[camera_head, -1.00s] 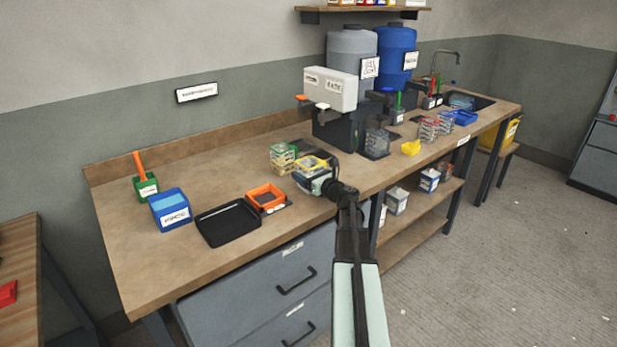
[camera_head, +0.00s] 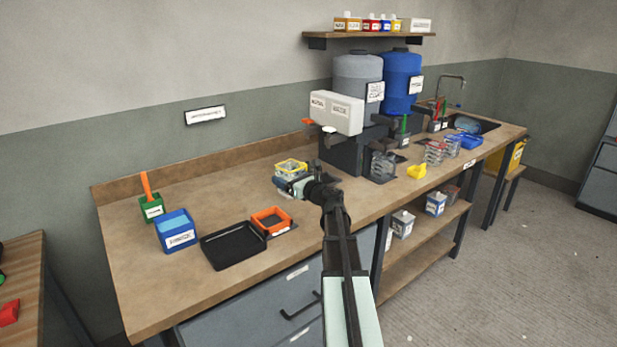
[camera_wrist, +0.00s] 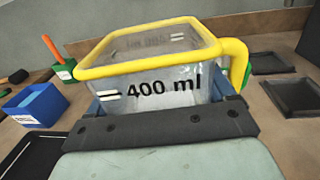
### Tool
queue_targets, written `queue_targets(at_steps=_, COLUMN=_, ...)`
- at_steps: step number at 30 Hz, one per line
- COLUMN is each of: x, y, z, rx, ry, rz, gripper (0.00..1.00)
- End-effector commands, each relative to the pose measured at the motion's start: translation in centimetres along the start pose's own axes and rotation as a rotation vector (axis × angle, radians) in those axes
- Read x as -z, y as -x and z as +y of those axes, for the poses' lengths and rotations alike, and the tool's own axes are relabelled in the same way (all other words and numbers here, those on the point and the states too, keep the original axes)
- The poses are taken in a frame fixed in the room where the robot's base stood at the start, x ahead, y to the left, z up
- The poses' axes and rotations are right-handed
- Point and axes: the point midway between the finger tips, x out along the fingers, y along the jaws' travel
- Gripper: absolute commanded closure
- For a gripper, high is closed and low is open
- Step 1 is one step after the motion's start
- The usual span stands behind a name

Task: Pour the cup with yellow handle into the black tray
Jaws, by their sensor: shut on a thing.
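The clear cup with a yellow rim and yellow handle (camera_wrist: 158,88) fills the middle of the wrist view, marked 400 ml. It is upright, with its handle to the right; I cannot tell how full it is. My gripper (camera_head: 291,183) is shut on it, with fingers at both sides of the cup. In the head view the cup (camera_head: 291,167) is over the bench, right of and behind the black tray (camera_head: 234,246). The tray lies flat near the bench's front edge and looks empty. Its corner shows at the wrist view's lower left (camera_wrist: 30,158).
An orange-rimmed tray (camera_head: 271,219) sits right beside the black tray. A blue box (camera_head: 176,231) and a green pot with an orange handle (camera_head: 151,206) stand to the left. The dispenser (camera_head: 337,112) and other cups are to the right.

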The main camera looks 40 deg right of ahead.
Motion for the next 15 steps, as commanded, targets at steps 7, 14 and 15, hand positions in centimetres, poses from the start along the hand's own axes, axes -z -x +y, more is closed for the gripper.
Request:
queue_targets(at_steps=7, x=1.7, y=-2.4, z=10.0, rx=-0.115, ry=-0.001, rz=0.0, gripper=0.55)
queue_targets(at_steps=14, x=3.0, y=-2.0, z=17.8, rx=-0.188, ry=0.0, rz=0.0, gripper=0.55)
queue_targets(at_steps=15, x=3.2, y=-1.7, z=18.7, rx=-0.195, ry=0.001, rz=0.0, gripper=0.55)
